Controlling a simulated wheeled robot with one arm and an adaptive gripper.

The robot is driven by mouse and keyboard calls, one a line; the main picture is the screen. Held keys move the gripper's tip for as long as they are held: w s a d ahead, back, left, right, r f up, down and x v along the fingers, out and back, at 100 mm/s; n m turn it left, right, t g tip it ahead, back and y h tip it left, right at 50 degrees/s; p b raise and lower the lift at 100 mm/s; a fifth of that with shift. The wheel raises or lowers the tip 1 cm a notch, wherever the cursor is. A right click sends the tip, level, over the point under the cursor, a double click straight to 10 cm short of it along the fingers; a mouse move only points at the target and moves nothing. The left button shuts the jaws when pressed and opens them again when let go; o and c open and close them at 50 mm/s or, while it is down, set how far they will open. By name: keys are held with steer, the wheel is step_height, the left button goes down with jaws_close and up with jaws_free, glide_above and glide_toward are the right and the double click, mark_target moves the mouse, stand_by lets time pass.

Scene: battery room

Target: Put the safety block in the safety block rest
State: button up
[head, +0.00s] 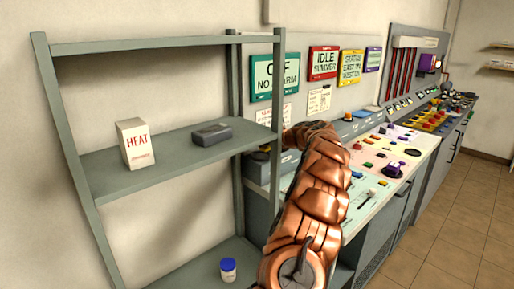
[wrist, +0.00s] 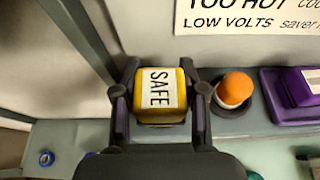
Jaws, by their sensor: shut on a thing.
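The safety block is a yellow block (wrist: 160,98) with a white label reading SAFE, in the middle of the wrist view. My gripper (wrist: 160,78) is shut on it, one dark finger on each side. The block is over or on the grey console top (wrist: 70,142); I cannot tell whether it touches. I cannot make out which thing is the safety block rest.
An orange knob (wrist: 235,89) in a dark round base stands close right of the gripper, with a purple device (wrist: 296,91) beyond. A grey shelf post (wrist: 78,35) rises at left. The shelf (head: 185,158) holds a HEAT box (head: 135,144) and a dark case (head: 212,134).

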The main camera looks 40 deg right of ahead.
mark_target(258, 155)
steer(key=shift+w, duration=0.65)
steer(key=shift+w+f, duration=0.15)
steer(key=shift+w, duration=0.55)
steer(key=shift+f, duration=1.65)
steer(key=o, duration=1.2)
steer(key=shift+f, duration=0.1)
steer(key=shift+c, duration=0.2)
steer(key=v, duration=1.2)
steer(key=shift+b, duration=0.45)
steer(key=shift+a, duration=0.1)
